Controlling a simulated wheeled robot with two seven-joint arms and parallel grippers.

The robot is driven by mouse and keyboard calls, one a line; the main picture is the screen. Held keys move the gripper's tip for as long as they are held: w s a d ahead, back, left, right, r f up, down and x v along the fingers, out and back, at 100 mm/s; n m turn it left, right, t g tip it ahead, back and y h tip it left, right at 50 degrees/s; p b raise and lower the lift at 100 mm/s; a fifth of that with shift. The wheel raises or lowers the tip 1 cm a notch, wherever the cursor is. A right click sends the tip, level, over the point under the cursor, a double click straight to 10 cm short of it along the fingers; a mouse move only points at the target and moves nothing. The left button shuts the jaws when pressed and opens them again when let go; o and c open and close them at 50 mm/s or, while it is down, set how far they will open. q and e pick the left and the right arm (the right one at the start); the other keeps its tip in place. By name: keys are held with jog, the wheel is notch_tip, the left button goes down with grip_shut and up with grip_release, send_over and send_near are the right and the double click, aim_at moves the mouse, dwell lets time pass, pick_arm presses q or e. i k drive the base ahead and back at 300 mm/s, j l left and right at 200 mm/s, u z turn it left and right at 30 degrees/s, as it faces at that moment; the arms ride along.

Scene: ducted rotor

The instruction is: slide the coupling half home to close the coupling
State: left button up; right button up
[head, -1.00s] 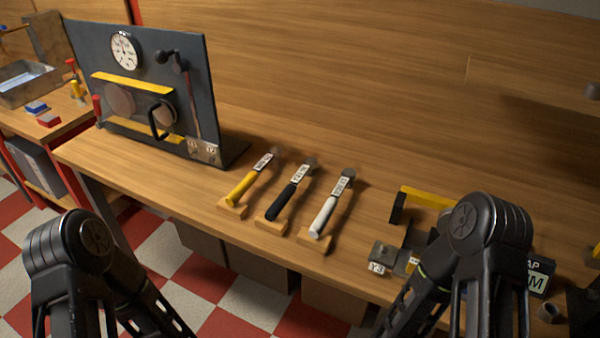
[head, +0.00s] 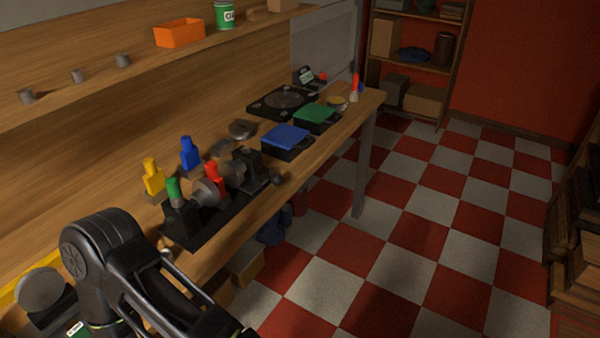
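What looks like the coupling is a bench unit on a long black base (head: 225,215) near the table's front edge. It has two grey discs facing along the base, a left disc (head: 205,193) and a right disc (head: 232,173), which look apart. A red-topped piece (head: 213,178) stands at the gap and partly hides it. A green-topped piece (head: 173,190) stands at the left end. A black block (head: 248,167) and a dark round knob (head: 277,179) are at the right end. Only part of one of my arms shows, lower left; neither gripper is in view.
Behind the unit stand a yellow piece (head: 153,177) and a blue piece (head: 189,153). To its right are a blue-topped box (head: 286,137), a green-topped box (head: 315,115) and a black plate with a disc (head: 283,100). The checkered floor (head: 400,240) is open at right.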

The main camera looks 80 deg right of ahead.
aim_at(246, 171)
jog(key=z, duration=2.3)
